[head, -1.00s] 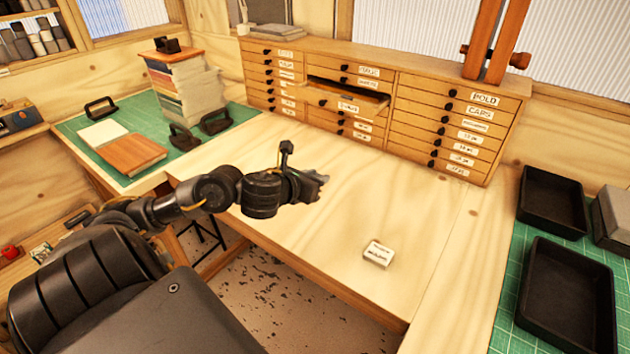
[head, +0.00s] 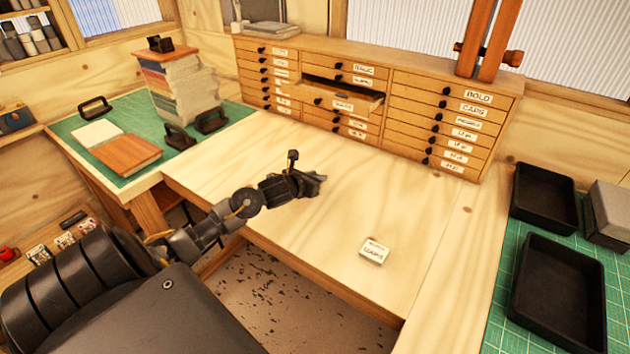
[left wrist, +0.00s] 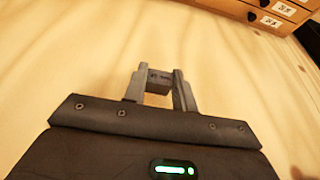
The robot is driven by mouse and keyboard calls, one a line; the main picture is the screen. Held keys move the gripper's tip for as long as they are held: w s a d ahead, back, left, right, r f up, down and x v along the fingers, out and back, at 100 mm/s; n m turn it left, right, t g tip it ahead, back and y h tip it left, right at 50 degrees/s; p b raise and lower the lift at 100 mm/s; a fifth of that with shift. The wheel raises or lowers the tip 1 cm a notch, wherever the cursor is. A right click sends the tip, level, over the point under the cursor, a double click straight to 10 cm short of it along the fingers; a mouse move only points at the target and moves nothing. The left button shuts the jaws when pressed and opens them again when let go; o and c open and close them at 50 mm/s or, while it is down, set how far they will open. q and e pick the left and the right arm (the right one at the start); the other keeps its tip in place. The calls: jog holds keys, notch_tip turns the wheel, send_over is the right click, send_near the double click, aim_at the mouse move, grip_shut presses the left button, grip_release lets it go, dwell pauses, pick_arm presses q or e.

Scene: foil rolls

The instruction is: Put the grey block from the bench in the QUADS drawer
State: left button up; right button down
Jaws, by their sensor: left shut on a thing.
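My left gripper (head: 314,183) is over the bench (head: 330,215) in the head view, pointing right. In the left wrist view its two fingers (left wrist: 158,86) are shut on a small dark grey block (left wrist: 158,76), with faint marks on its face. The block is too small to make out in the head view. One drawer (head: 342,94) in the cabinet's middle column is pulled out. Its label is blurred but could read QUADS. The gripper is in front of it and to its left, well apart. My right gripper is not in view.
A small white labelled block (head: 373,253) lies on the bench, right of my gripper. The drawer cabinet (head: 500,88) stands along the bench's back. Black trays (head: 556,305) are at right; a stack of books (head: 180,90) is at left. Most of the bench is clear.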

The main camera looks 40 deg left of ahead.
pick_arm(q)
jog(key=shift+f, duration=0.9)
jog(key=shift+f, duration=0.15)
jog(key=o, duration=1)
jog(key=shift+o, duration=0.2)
